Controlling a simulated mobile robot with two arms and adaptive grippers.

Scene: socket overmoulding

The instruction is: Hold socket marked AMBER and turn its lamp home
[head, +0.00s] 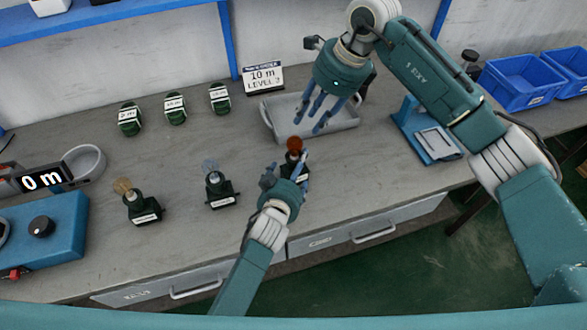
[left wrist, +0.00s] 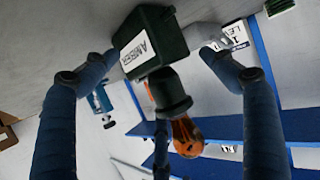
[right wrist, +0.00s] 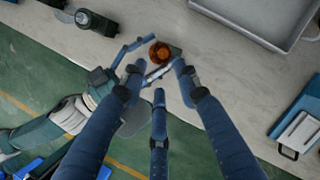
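The socket marked AMBER (left wrist: 150,42) is a dark block with a white label, standing on the bench. Its orange lamp (head: 294,144) sits on its neck and points up; whether it is fully seated I cannot tell. It also shows from above in the right wrist view (right wrist: 160,53). My left gripper (head: 290,168) is around the socket from the front, fingers on both sides. In the left wrist view a small gap shows at one fingertip, so it looks open. My right gripper (head: 318,118) is open and empty above and behind the lamp, fingers pointing down.
Two other lamp sockets stand left, one yellowish (head: 139,206) and one clear (head: 217,190). A grey tray (head: 345,118) lies behind the amber lamp. Several dark labelled blocks (head: 175,108) and a sign (head: 263,78) stand farther back. A blue stand (head: 425,140) is right. Bare bench lies between the sockets.

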